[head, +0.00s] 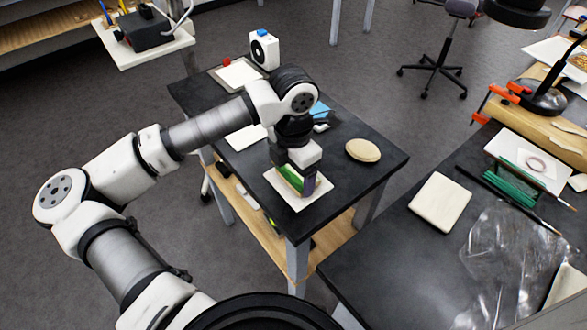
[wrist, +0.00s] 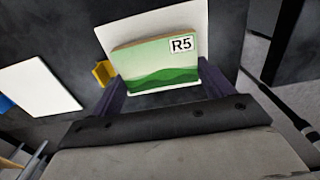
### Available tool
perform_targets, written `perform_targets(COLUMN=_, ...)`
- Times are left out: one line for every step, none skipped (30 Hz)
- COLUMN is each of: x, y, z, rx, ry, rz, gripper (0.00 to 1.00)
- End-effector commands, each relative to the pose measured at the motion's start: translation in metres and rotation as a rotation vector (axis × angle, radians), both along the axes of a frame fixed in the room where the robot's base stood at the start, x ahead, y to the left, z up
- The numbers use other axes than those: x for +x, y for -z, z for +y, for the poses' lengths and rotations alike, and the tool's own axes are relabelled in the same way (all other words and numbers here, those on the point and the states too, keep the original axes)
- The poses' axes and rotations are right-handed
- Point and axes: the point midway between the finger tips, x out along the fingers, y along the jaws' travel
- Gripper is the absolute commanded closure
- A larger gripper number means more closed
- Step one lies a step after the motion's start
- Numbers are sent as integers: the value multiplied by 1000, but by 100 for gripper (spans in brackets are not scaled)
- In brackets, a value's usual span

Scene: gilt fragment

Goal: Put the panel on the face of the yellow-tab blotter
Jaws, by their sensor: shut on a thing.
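The panel (wrist: 160,67) is a small block with a green hill picture and an "R5" label. My gripper (wrist: 161,88) is shut on it, with a dark finger on each side. In the head view the panel (head: 289,177) shows as a green strip beside my gripper (head: 299,185). The white yellow-tab blotter (wrist: 190,10) lies behind the panel in the wrist view, its yellow tab (wrist: 101,72) to the left. In the head view this blotter (head: 305,204) is under my gripper near the dark table's front corner. I cannot tell whether the panel touches it.
Another white blotter (wrist: 38,88) lies to the left in the wrist view. One with a red tab (head: 239,75) is at the table's far end, near a white device (head: 264,49). A beige oval (head: 362,150) lies right of my gripper. A cluttered bench (head: 400,255) stands at right.

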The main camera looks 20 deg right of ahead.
Motion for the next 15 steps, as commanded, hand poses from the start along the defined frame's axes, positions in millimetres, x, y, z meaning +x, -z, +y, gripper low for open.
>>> perform_targets(x=0, y=2, z=0, rx=-1, ry=0, rz=1, gripper=47)
perform_targets(x=0, y=3, z=0, rx=-1, ry=0, rz=1, gripper=47)
perform_targets(x=0, y=4, z=0, rx=-1, ry=0, rz=1, gripper=47)
perform_targets(x=0, y=4, z=0, rx=-1, ry=0, rz=0, gripper=47)
perform_targets(x=0, y=4, z=0, rx=-1, ry=0, rz=0, gripper=47)
perform_targets(x=0, y=4, z=0, rx=-1, ry=0, rz=0, gripper=47)
perform_targets(x=0, y=3, z=0, rx=-1, ry=0, rz=0, gripper=47)
perform_targets(x=0, y=4, z=0, rx=-1, ry=0, rz=0, gripper=47)
perform_targets(x=0, y=4, z=0, rx=-1, ry=0, rz=0, gripper=47)
perform_targets(x=0, y=5, z=0, rx=-1, ry=0, rz=0, gripper=47)
perform_targets(x=0, y=6, z=0, rx=0, ry=0, rz=-1, gripper=47)
perform_targets(x=0, y=7, z=0, rx=0, ry=0, rz=-1, gripper=47)
perform_targets(x=0, y=7, z=0, rx=0, ry=0, rz=-1, gripper=47)
perform_targets(x=0, y=8, z=0, rx=0, ry=0, rz=-1, gripper=47)
perform_targets(x=0, y=6, z=0, rx=0, ry=0, rz=-1, gripper=16)
